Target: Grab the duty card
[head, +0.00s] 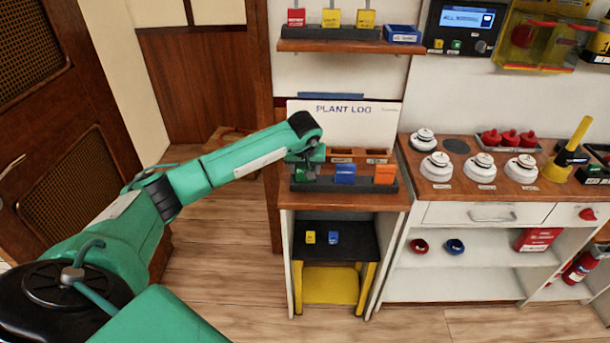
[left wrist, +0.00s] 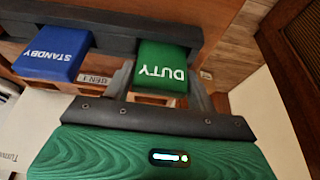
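The green duty card (left wrist: 161,67), lettered DUTY, stands in the dark rack on the small wooden counter. In the head view, the green card (head: 302,174) is partly hidden by my gripper. My left gripper (head: 306,164) is right at the card, over the left end of the rack. In the left wrist view, its two dark fingers (left wrist: 160,82) lie on either side of the card and look open. I cannot tell whether they touch it. My right gripper is not in view.
A blue standby card (left wrist: 52,53) stands beside the duty card, and an orange card (head: 385,174) is farther right in the rack. A plant log board (head: 343,119) is behind. A shelf (head: 345,46) with more cards hangs above. White domed parts (head: 437,167) are on the right counter.

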